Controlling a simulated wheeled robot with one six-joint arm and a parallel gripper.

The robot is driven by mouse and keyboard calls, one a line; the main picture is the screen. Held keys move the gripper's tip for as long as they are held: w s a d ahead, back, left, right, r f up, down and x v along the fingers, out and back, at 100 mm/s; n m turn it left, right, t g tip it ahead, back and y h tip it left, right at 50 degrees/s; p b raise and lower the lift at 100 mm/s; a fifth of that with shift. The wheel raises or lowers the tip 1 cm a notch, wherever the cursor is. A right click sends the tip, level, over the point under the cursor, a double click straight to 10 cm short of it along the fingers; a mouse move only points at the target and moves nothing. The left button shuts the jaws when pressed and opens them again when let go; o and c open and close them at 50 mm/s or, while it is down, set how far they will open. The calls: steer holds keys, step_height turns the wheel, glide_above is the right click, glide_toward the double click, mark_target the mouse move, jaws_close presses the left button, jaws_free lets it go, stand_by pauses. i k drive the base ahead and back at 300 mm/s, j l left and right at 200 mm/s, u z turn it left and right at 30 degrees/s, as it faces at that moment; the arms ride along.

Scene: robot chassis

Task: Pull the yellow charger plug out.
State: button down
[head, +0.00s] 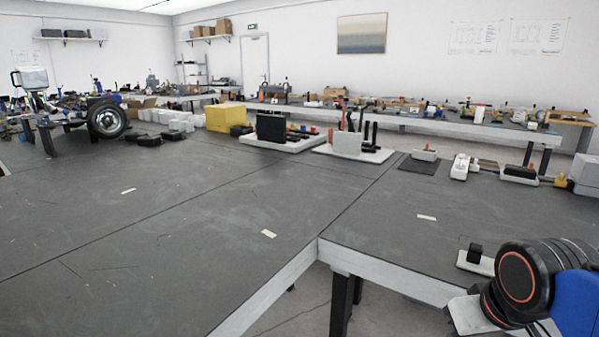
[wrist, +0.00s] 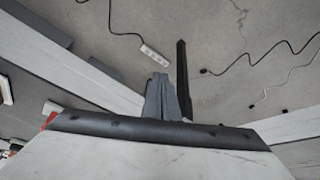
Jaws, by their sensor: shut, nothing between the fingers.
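I cannot make out a yellow charger plug for certain. A small yellow item (head: 562,181) stands at the right end of the bench, beside a grey box, too small to tell what it is. Near it a white block like a socket strip (head: 460,167) stands on the bench. My gripper (wrist: 162,82) shows in the wrist view, shut and empty, over the grey floor. In the head view my arm fills the lower right corner, and the fingertips do not show there. The yellow item does not show in the wrist view.
The dark bench top (head: 200,230) is mostly clear in front, with a gap between benches. A yellow box (head: 225,117) and white-based fixtures (head: 352,153) line its back. A black block (head: 475,252) sits near my arm. A white power strip (wrist: 153,51) and cables lie on the floor.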

mark_target(560, 182)
steer(key=z, duration=1.45)
